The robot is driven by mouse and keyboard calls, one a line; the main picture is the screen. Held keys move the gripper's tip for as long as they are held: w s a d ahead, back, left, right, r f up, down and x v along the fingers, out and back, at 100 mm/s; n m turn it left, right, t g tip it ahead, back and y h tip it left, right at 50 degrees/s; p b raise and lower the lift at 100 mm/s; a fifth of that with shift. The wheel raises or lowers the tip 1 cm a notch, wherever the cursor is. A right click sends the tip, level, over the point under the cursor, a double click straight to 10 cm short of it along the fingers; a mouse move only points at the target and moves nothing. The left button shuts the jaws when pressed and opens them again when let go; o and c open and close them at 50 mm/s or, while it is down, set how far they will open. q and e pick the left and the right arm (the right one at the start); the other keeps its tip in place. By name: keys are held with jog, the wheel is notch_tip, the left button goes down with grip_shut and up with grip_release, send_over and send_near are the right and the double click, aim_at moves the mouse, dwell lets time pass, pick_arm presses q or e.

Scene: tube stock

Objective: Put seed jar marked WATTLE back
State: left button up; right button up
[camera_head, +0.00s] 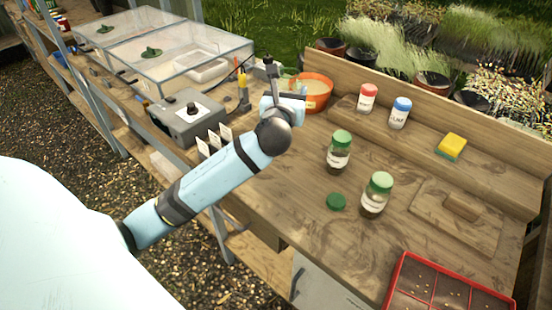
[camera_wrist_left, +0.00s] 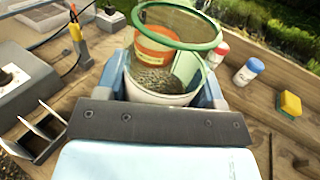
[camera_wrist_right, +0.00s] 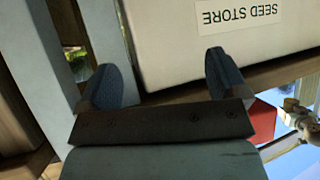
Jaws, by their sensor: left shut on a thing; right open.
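My left gripper (camera_head: 284,104) is shut on an open glass jar (camera_wrist_left: 165,85) with a green rim and seeds low inside. In the head view the arm and gripper hide most of this jar, beside the orange pot. I cannot read its label. Two more seed jars with green lids stand upright on the bench, one farther back (camera_head: 339,152) and one nearer (camera_head: 376,194). Their labels are too small to read. A loose green lid (camera_head: 336,201) lies left of the nearer jar.
The orange pot (camera_head: 314,92), a red-capped bottle (camera_head: 367,97), a blue-capped bottle (camera_head: 399,113) and a yellow sponge (camera_head: 452,145) are along the back. A grey device (camera_head: 187,118) stands left. A red seed tray (camera_head: 398,268) is front right. Bench around the lid is clear.

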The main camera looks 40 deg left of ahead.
pick_arm(q)
jog(key=shift+w+a+f, duration=0.1)
jog(key=shift+a, duration=0.15)
notch_tip(320, 180, down, 16)
jog(key=b, duration=0.3)
jog(key=shift+r, duration=0.2)
notch_tip(320, 180, down, 4)
jog(key=shift+f+b, duration=0.1)
jog(key=shift+b, duration=0.75)
jog(key=o, duration=1.1)
jog(key=shift+c, duration=0.2)
pick_arm(e)
jog(key=f, duration=0.3)
jog(key=shift+a+f, duration=0.3)
jog(key=shift+w, duration=0.1)
